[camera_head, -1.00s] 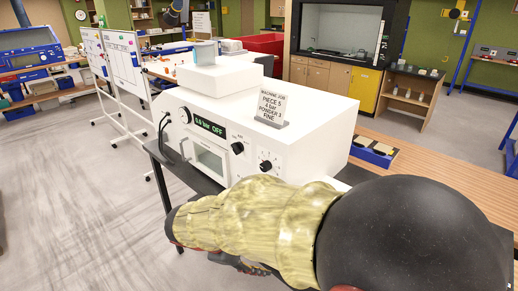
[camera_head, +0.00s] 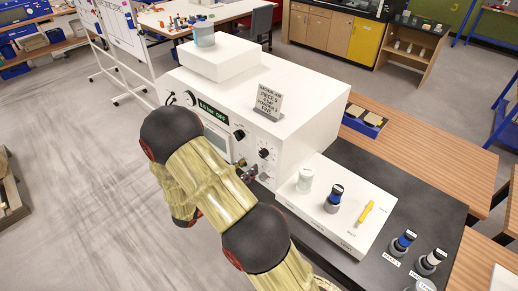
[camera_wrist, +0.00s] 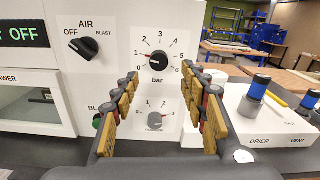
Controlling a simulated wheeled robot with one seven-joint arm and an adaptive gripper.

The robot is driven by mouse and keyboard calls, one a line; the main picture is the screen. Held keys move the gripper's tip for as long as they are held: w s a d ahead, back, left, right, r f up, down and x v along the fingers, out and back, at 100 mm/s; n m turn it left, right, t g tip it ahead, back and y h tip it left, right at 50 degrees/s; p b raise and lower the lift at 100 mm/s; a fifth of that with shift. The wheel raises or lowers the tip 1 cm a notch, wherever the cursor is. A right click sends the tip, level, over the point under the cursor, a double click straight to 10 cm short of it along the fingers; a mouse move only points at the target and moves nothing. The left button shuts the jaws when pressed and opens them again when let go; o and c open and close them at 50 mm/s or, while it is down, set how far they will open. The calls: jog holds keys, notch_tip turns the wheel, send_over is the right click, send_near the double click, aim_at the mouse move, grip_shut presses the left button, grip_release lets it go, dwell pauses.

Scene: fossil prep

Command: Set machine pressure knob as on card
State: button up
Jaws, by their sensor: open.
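The white machine (camera_head: 300,122) has a black pressure knob (camera_wrist: 158,60) on its front, marked bar with a scale from 0 to 6; the red mark by it lies near 1. It also shows in the head view (camera_head: 263,153). The card (camera_head: 268,101) stands on top of the machine; it reads piece 5, but its bar figure is too small to read surely. The display (camera_head: 213,112) ends in OFF. My gripper (camera_wrist: 163,82) is open and empty, facing the panel, its fingers low on either side of the knob and apart from it.
The AIR knob (camera_wrist: 84,46) is left of the pressure knob, pointing toward OFF. A smaller knob (camera_wrist: 155,121) sits below, between my fingers in view.

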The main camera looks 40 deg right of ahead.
aim_at(261, 156)
jog(key=shift+w+d+p, duration=0.2)
jog(key=shift+d+p, duration=0.2)
jog(key=shift+d, duration=1.55)
jog(key=shift+w+d+p, duration=0.15)
jog(key=shift+d+p, duration=0.2)
jog(key=shift+d, duration=1.6)
jog(key=shift+c, duration=1.4)
jog(key=c, duration=0.7)
grip_shut()
